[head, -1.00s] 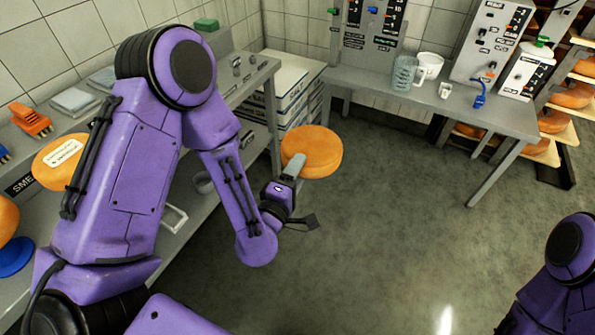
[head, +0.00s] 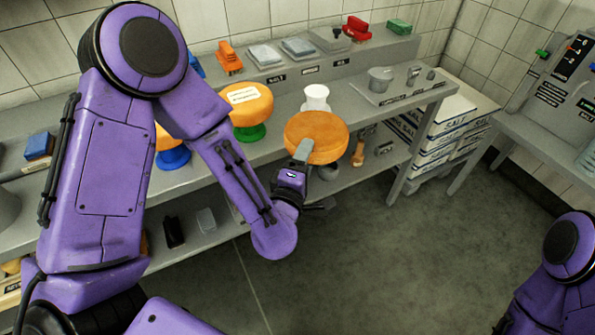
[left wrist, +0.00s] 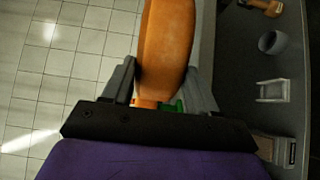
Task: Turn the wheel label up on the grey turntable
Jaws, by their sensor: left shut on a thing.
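My left gripper (head: 303,152) is shut on the rim of an orange cheese wheel (head: 318,131), held roughly flat in front of the bench. No label shows on its upper face; its underside is hidden. In the left wrist view the wheel (left wrist: 166,45) stands between the two fingers (left wrist: 160,88). I cannot make out the grey turntable for sure; a grey rounded shape (head: 8,208) is cut off at the left edge. My right arm shows at lower right, but its gripper is out of view.
Another wheel with a white label (head: 246,96) sits on a green stand (head: 250,132). A wheel on a blue stand (head: 174,157) is partly behind my arm. A white cup (head: 316,97) stands on the bench behind the held wheel. Salt boxes (head: 440,137) are stacked at right. The floor in front is clear.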

